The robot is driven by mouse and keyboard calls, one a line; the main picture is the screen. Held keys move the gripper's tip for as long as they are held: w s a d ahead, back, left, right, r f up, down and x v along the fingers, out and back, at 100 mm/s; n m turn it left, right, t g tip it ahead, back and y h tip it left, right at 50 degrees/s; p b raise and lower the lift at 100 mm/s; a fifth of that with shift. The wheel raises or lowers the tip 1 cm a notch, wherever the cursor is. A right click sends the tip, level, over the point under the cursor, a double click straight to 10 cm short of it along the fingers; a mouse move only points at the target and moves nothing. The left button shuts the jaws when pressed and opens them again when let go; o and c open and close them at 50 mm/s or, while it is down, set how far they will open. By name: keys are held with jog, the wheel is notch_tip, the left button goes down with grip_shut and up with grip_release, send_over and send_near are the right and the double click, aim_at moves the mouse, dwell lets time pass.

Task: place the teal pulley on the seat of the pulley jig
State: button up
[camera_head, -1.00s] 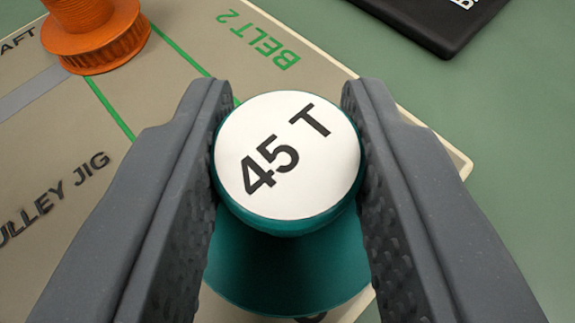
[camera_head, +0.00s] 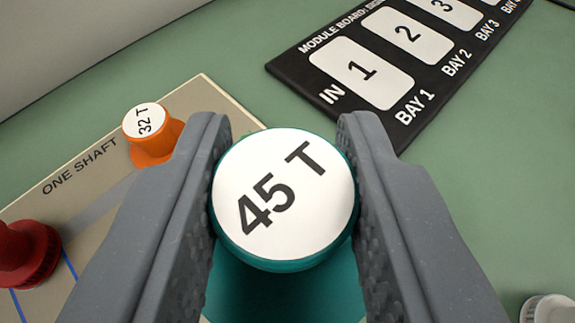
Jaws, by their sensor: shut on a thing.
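The teal pulley (camera_head: 240,265) has a white top cap marked "45 T". My gripper (camera_head: 283,190) is shut on it, one finger on each side of the cap end. Its wider lower part shows below the cap, and its underside is hidden. The pulley jig (camera_head: 190,105) is a beige board on the left, marked "ONE SHAFT". An orange pulley (camera_head: 152,149) marked "32 T" stands on the jig near its far edge. My left finger and the teal pulley cover much of the jig, and I see no empty seat.
A red round part (camera_head: 28,250) stands on the jig at the left edge, near a blue line. A black module board (camera_head: 398,128) with numbered white bays lies at the upper right. A pale round part (camera_head: 548,308) is at the lower right. Green tabletop between is clear.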

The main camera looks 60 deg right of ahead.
jog(key=shift+w+f+b, duration=0.2)
jog(key=shift+w+f, duration=0.1)
jog(key=shift+f, duration=1.1)
jog(key=shift+w+f+b, duration=0.15)
jog(key=shift+w+f, duration=0.15)
jog(key=shift+f, duration=1.05)
jog(key=shift+w+f+b, duration=0.2)
jog(key=shift+w+f, duration=0.1)
jog(key=shift+f, duration=1.1)
jog(key=shift+f, duration=0.5)
jog(key=o, duration=1.1)
jog(key=shift+o, duration=0.2)
